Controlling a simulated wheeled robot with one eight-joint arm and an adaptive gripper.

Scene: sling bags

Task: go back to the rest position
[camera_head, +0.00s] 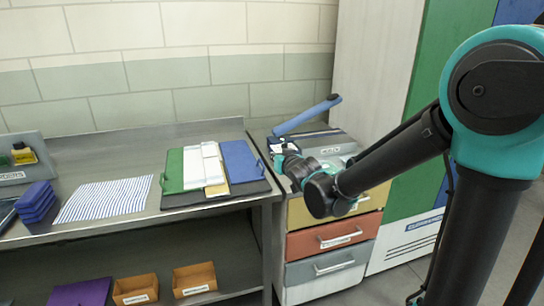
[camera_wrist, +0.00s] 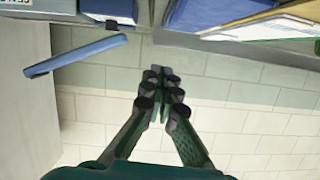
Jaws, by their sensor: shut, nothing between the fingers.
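My gripper (camera_head: 279,157) is over the top of the drawer cabinet, at the end of my dark arm that reaches in from the right. In the wrist view its two fingers (camera_wrist: 160,85) come together at the tips with nothing between them. The tiled wall lies behind the fingers in that view. The exact gap between the gripper and the cabinet top is hard to tell.
The drawer cabinet (camera_head: 318,243) has yellow, red and grey drawers. A raised blue bar (camera_head: 307,116) is close behind my gripper; it also shows in the wrist view (camera_wrist: 76,55).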

